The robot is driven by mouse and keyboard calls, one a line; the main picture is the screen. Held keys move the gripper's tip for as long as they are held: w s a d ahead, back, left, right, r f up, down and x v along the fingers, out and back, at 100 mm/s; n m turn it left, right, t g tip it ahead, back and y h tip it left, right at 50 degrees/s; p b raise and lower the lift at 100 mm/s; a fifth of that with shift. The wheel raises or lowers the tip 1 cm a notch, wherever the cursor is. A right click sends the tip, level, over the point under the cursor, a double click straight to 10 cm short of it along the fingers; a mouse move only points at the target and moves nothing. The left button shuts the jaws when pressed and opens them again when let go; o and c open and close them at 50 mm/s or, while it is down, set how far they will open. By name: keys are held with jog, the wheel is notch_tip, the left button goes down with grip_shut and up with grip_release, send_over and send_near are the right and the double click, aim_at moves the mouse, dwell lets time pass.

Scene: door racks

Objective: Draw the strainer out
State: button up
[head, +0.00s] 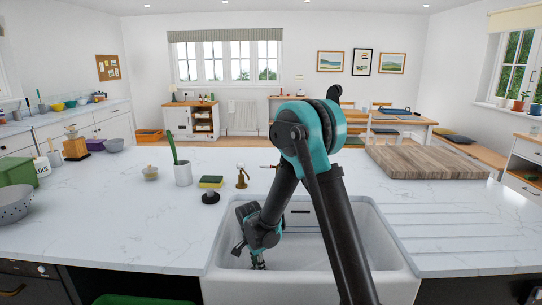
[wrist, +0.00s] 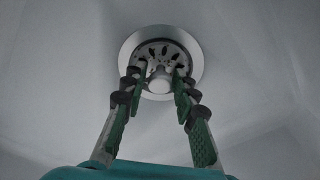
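The strainer (wrist: 158,50) is a round, slotted metal disc with a pale central knob (wrist: 160,73). It sits in the drain ring (wrist: 196,46) in the floor of the white sink (head: 300,262). My gripper (wrist: 161,72) reaches down into the sink, with one green-padded finger on each side of the knob. The fingers are apart, and a small gap seems to show beside the knob. In the head view my gripper (head: 258,264) is low in the left part of the sink; the strainer is hidden there.
The sink's walls surround my gripper. A brass tap (head: 242,176) and a sponge holder (head: 211,190) stand behind the sink. A wooden board (head: 425,162) lies at the back right. A grey colander (head: 12,204) is at the far left. The ridged drainer at right is clear.

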grip_shut()
jog(key=shift+r, duration=0.15)
jog(key=shift+r, duration=2.45)
